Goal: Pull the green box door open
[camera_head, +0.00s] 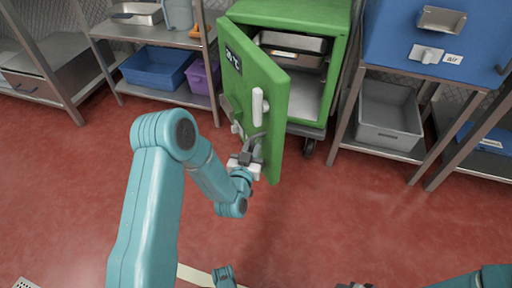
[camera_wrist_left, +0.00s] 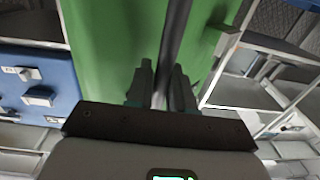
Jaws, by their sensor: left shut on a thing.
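The green box (camera_head: 310,14) stands at the back centre. Its green door (camera_head: 239,70) stands ajar, swung out toward me and to the left, with a white upright handle (camera_head: 258,106) on its outer face. My left gripper (camera_head: 252,146) is at the lower part of the door, below that white handle. In the left wrist view its fingers (camera_wrist_left: 162,88) are shut on a dark bar (camera_wrist_left: 174,40) that runs up along the green door (camera_wrist_left: 115,50). I cannot tell whether this bar is the door's edge or part of its handle. A dark piece at the bottom edge, seemingly my right gripper (camera_head: 355,285), is mostly cut off.
Inside the box is a metal tray (camera_head: 292,45). A shelf with blue (camera_head: 158,68) and purple (camera_head: 204,76) bins stands left of the door. A grey bin (camera_head: 388,112) sits on a shelf to the right. The red floor (camera_head: 330,215) in front is clear.

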